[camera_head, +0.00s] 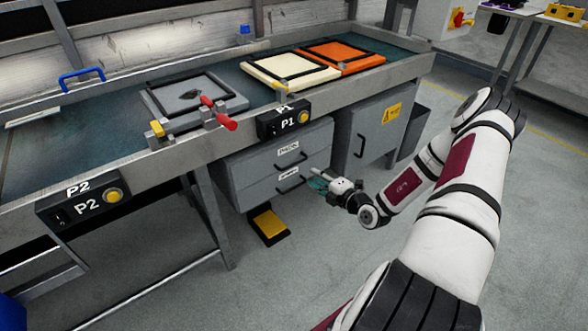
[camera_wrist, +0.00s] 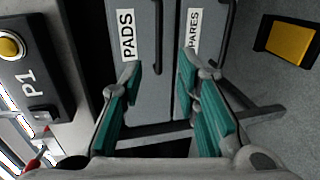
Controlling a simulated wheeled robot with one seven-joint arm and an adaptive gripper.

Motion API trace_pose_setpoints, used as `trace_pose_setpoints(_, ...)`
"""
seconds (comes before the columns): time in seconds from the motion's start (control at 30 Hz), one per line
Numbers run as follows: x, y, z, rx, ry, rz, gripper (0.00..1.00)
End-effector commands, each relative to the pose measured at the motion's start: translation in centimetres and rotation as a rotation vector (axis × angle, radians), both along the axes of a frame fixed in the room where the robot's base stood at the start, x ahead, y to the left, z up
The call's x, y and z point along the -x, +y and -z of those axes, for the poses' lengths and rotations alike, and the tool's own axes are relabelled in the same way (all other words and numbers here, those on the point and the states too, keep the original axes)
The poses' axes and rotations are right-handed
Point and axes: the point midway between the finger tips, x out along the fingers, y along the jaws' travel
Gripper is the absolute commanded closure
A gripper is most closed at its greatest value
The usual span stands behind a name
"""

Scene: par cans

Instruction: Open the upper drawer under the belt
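Under the belt is a grey two-drawer cabinet. Its upper drawer (camera_head: 262,160), labelled PADS, is shut and has a dark bar handle (camera_head: 290,162). The lower drawer (camera_head: 262,190), labelled SPARES, is also shut. In the wrist view the picture is turned sideways: the upper drawer (camera_wrist: 130,15) is at left and the lower drawer (camera_wrist: 203,60) at right. My gripper (camera_head: 316,183) is in front of the drawers, apart from them. In the wrist view its teal fingers (camera_wrist: 160,72) are spread and empty, with the upper handle (camera_wrist: 159,35) beyond the gap between them.
The belt (camera_head: 110,130) runs above, carrying several framed trays. The P1 button box (camera_head: 284,120) juts from its edge above the drawers. A yellow pedal (camera_head: 269,223) is on the floor below. A grey cabinet (camera_head: 370,125) stands at right. Floor in front is clear.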

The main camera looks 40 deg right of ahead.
Motion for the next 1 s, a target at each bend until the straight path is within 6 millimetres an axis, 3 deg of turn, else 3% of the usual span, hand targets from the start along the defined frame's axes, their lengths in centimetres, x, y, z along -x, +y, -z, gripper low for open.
trace_pose_setpoints(0.6, -10.7, 0.5, 2.3, 0.005, -0.002, -0.006, 0.71)
trace_pose_setpoints(0.8, -12.5, 0.5, 2.5, 0.005, -0.001, -0.005, 0.71)
trace_pose_setpoints(1.0, -12.8, 0.5, 2.6, 0.004, -0.001, -0.005, 0.71)
